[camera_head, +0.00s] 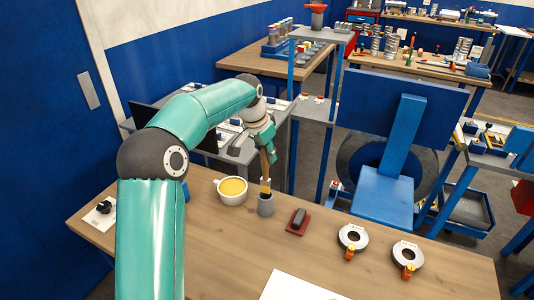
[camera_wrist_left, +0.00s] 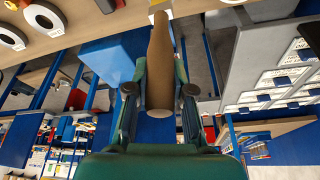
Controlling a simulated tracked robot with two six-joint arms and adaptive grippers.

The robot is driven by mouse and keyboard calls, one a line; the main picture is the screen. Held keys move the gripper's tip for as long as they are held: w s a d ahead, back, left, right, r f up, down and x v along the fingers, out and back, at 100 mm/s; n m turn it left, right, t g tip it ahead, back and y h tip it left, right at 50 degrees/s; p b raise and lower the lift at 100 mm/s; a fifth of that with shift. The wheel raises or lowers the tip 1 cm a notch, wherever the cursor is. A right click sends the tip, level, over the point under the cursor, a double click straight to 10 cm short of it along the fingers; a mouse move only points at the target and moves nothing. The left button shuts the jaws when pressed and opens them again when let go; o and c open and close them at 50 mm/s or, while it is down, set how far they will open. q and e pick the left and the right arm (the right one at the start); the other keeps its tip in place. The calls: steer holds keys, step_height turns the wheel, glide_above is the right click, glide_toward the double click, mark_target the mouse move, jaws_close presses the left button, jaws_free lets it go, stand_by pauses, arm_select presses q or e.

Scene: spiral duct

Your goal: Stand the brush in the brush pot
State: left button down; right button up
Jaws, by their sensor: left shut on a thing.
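My left gripper (camera_head: 265,149) is above the pot, shut on the brush's wooden handle. In the left wrist view the handle (camera_wrist_left: 160,60) runs between the two fingers of the gripper (camera_wrist_left: 160,85). The pot stands on the wooden table. My right gripper is not in view.
A white cup of yellow liquid (camera_head: 232,190) stands close left of the pot. A dark block on a red base (camera_head: 298,221) lies to its right. Two ring-shaped rolls (camera_head: 353,237) (camera_head: 408,254) and a white sheet (camera_head: 298,287) lie further right and in front.

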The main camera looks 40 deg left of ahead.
mark_target(267, 174)
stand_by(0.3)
arm_select(q)
steer(key=shift+f+b, duration=2.85)
steer(key=shift+f, duration=1.15)
steer(key=c, duration=0.9)
jaws_free()
steer(key=shift+c, duration=0.2)
steer(key=shift+r, duration=0.15)
steer(key=v, duration=1.1)
steer(key=shift+s+r, duration=0.15)
steer(key=shift+r, duration=0.15)
